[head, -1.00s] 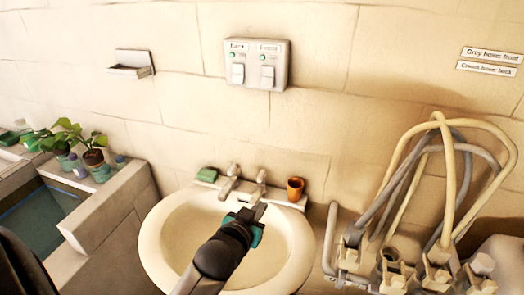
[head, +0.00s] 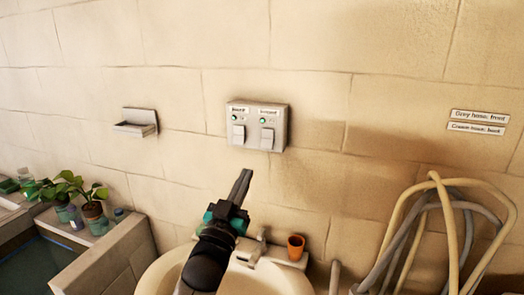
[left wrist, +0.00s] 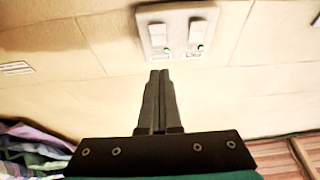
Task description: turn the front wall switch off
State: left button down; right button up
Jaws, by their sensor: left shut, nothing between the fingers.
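A pale switch box (head: 254,128) is fixed to the wall above the basin. It carries a left rocker switch (head: 239,134) and a right rocker switch (head: 267,139), each with a green light and a small label above it. The labels are too blurred to tell surely which one is front. The box also shows, upside down, in the left wrist view (left wrist: 178,12). My left gripper (head: 246,172) is shut and empty, pointing up at the wall just below the box, apart from it in the picture. Its fingertips also show in the left wrist view (left wrist: 160,73). My right gripper is out of view.
Below are a washbasin (head: 165,272) with a tap (head: 260,245) and an orange cup (head: 295,247). Hoses (head: 440,215) hang at the right, under two wall labels (head: 478,122). A soap dish (head: 136,122) and potted plants (head: 93,208) are left. The wall around the box is clear.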

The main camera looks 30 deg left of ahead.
pick_arm(q)
jog(key=p, duration=0.2)
send_near(266, 143)
notch_tip(266, 143, up, 5)
jog(key=w, duration=0.2)
jog(key=shift+w+a+f, duration=0.25)
jog(key=shift+w+f, duration=0.1)
jog(key=shift+w, duration=0.25)
jog(key=shift+w+a+f, duration=0.2)
jog(key=shift+w+f, duration=0.15)
jog(key=shift+w, duration=0.25)
jog(key=shift+w+a+f, duration=0.25)
jog(key=shift+w+f, duration=0.1)
jog(key=shift+w, duration=0.2)
jog(key=w+f+t+b, duration=0.1)
jog(key=b, duration=0.4)
jog(key=shift+a, duration=0.1)
jog(key=shift+r, duration=0.2)
jog(key=shift+s, duration=0.1)
